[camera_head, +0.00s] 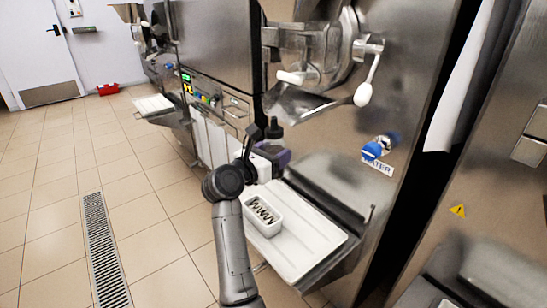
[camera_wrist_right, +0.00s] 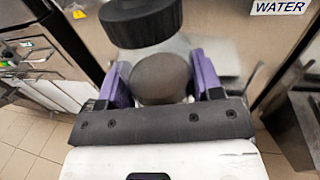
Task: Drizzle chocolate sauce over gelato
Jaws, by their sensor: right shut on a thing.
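My right gripper (camera_head: 276,155) is shut on a dark bottle (camera_head: 275,132), seen above the purple fingers. In the right wrist view, the purple fingers (camera_wrist_right: 162,78) stand on either side of its brown-grey rounded body (camera_wrist_right: 160,84), and a wide black cap or base (camera_wrist_right: 140,20) shows above. The bottle's exact tilt is hard to tell. A white rectangular gelato tub (camera_head: 267,229) stands below on a white tray (camera_head: 312,240). Dark zigzag lines of sauce lie across the gelato (camera_head: 262,210). My left gripper is not in view.
The steel batch freezer (camera_head: 220,50) stands behind the tray, with a white-knobbed handle (camera_head: 363,95) and a spout above. A blue water knob (camera_head: 372,151) is to the right. A second freezer stands at the far right.

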